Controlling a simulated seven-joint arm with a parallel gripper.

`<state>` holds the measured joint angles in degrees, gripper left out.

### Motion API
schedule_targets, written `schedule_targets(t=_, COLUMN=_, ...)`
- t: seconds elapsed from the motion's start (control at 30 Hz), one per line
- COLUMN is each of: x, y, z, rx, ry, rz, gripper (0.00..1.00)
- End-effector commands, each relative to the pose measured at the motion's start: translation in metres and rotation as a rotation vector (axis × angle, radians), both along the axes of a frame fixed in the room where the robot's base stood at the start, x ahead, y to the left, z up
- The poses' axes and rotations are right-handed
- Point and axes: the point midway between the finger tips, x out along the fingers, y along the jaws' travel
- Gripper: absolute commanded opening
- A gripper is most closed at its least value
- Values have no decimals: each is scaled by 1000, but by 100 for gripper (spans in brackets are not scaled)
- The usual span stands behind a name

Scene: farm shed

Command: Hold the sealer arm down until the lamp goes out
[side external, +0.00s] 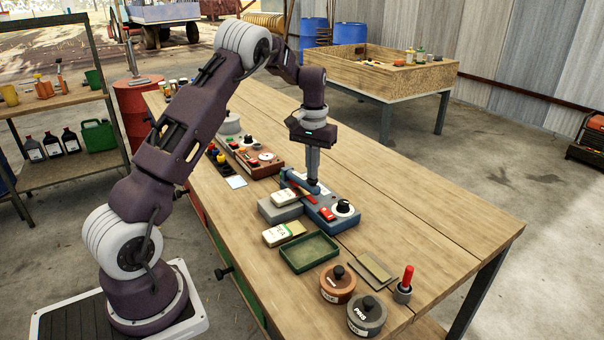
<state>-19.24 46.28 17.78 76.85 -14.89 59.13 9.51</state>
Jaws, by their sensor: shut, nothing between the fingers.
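The sealer (334,222) is a blue-grey box on the bench with a white dial and black knob (343,207) on top. A red part (327,214) sits beside the dial; I cannot tell whether it is the lamp or whether anything is lit. The sealer arm (299,181) is a blue bar across the box's far end. My gripper (313,182) points straight down, shut and empty, with its tips at the bar's near end. I cannot tell whether they touch it. A pale packet (285,198) lies beside the bar, over a grey block (279,211).
Another packet (284,234), a green tray (309,252), two lidded pots (337,284) (366,315) and a red-handled tool (406,280) stand near the front. A red-brown control box (252,160) stands behind the sealer. The bench's right side (430,215) is clear.

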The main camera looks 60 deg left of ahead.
Motion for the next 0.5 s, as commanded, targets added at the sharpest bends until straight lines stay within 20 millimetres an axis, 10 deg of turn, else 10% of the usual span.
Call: schedule_targets(t=0.5, x=0, y=-3, z=-5, rx=-2, ry=1, rz=-1, gripper=0)
